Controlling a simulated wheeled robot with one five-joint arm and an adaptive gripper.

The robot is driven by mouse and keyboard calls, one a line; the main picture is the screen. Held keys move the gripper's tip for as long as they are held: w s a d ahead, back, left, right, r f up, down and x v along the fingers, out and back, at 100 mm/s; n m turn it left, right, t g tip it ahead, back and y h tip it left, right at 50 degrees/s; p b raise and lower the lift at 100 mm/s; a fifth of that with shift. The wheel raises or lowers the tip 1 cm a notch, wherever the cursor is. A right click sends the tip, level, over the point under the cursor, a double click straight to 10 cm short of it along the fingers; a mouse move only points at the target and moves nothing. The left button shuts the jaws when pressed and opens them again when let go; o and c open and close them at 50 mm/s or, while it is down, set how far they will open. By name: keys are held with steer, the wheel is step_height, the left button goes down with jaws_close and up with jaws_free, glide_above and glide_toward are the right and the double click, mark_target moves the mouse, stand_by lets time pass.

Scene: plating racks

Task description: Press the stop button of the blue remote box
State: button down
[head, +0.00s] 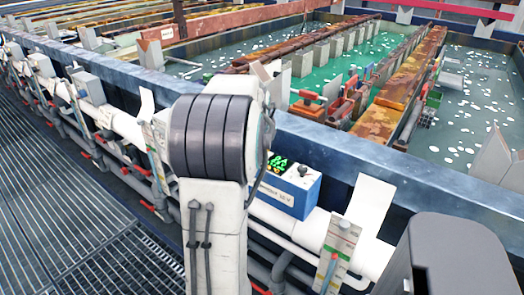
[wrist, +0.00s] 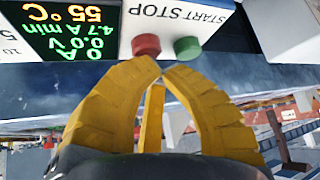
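The blue remote box (head: 299,203) is on the tank's near side in the head view, with a green-lit display and a dark knob on top. In the wrist view its white panel (wrist: 185,22) appears upside down with START and STOP lettering. A red button (wrist: 146,45) is on the left, by the STOP word, and a green button (wrist: 187,48) is on the right. My gripper (wrist: 162,69) has yellow fingers whose tips meet, with nothing visible between them. The tips are just below the red button in the picture; contact cannot be told. My arm hides the gripper in the head view.
A lit display (wrist: 75,30) reads 55 °C beside the buttons. In the head view, a blue tank rim (head: 345,150) runs behind the box, with green liquid and rusty beams beyond. White pipes (head: 318,232) run below it. Grated walkway (head: 60,215) lies at left.

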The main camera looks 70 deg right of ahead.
steer(key=shift+r, duration=0.55)
steer(key=shift+r+p, duration=0.1)
steer(key=shift+p, duration=0.2)
steer(key=shift+r+p, duration=1.85)
steer(key=shift+r, duration=0.55)
